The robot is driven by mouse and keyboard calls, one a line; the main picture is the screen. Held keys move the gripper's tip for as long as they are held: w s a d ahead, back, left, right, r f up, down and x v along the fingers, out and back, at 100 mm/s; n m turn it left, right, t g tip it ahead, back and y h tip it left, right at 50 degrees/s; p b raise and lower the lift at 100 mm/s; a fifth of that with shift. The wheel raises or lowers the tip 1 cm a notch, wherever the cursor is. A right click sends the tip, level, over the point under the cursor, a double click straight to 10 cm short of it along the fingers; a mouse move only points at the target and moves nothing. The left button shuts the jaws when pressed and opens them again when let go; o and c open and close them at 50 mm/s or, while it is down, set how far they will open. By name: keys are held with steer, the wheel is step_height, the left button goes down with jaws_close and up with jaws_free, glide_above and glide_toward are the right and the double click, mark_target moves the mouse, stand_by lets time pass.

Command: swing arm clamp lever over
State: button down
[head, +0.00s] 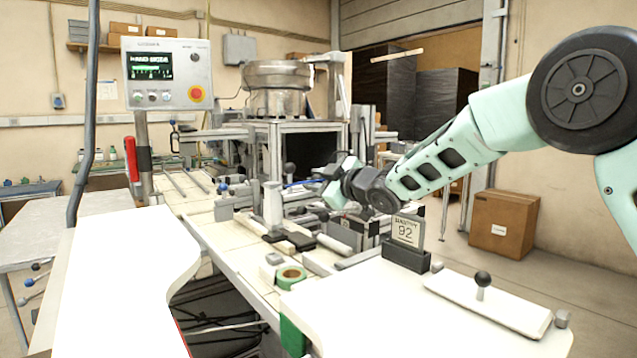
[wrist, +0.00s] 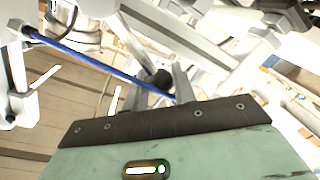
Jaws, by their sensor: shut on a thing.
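My gripper (wrist: 157,88) reaches in from the right over the machine. In the wrist view its two grey fingers stand on either side of a dark round knob (wrist: 162,77), which looks like the end of the clamp lever. The gripper is shut on it. The lever's shaft and pivot are mostly hidden behind the fingers and palm. A blue rod or tube (wrist: 95,64) runs diagonally close by, down to the fingers. In the head view my wrist is at the middle of the bench and hides the lever; the fingertips are too small to make out.
A control panel (head: 167,75) stands on a post at the left, a metal bowl feeder (head: 277,88) behind. The white tabletop (head: 110,285) at front left is clear.

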steer(key=shift+a+f, duration=0.1)
steer(key=shift+f, duration=0.05)
steer(key=c, duration=1.2)
jaws_free()
steer(key=shift+o, duration=0.2)
